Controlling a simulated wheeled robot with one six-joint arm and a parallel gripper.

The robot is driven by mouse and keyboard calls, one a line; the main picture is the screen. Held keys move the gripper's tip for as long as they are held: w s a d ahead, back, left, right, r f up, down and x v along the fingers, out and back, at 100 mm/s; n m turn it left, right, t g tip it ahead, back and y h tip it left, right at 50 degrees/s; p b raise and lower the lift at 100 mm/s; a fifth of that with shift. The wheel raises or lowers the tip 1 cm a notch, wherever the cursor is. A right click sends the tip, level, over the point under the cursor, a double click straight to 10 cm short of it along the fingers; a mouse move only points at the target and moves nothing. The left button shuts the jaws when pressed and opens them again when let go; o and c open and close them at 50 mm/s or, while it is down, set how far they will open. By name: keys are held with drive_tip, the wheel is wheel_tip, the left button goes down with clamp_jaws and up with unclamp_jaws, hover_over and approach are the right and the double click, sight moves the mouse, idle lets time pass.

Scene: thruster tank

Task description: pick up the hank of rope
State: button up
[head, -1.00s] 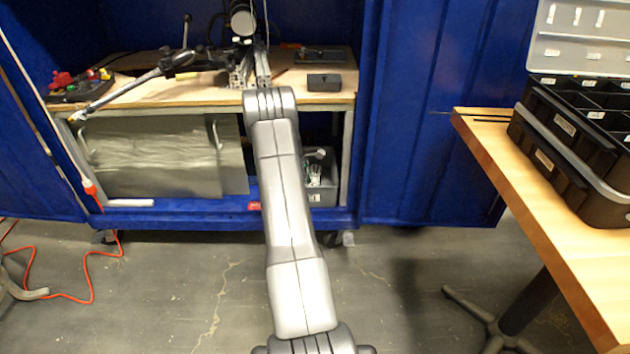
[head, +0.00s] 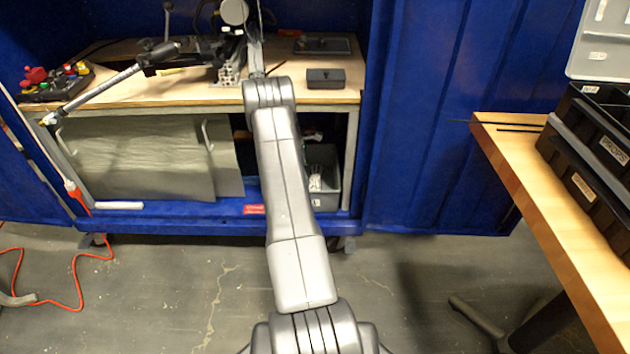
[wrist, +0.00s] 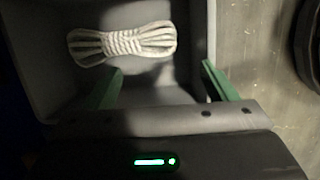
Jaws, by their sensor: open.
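The hank of rope (wrist: 122,42) is white, bound around its middle with loops at both ends. It lies inside a grey bin (wrist: 190,95) in the wrist view. My gripper (wrist: 162,67) is open, its two green fingers apart and nothing between them. The rope lies ahead of the fingertips and to the left; the right finger is near the bin's right wall. In the head view the grey bin (head: 330,158) stands on the low shelf, with a small whitish thing in it, partly hidden by my arm. My gripper cannot be made out there.
A wooden bench top (head: 200,92) sits above the bin, inside the blue cabinet (head: 440,120). A grey sheet (head: 140,160) hangs left of the bin. A wooden table (head: 545,215) with black cases (head: 595,150) stands at right. An orange cable (head: 75,285) lies on the floor.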

drive_tip(key=b+x, duration=0.5)
drive_tip(key=x, duration=0.8)
drive_tip(key=shift+f, duration=0.35)
drive_tip(key=shift+d+r, duration=0.1)
drive_tip(key=c, duration=0.8)
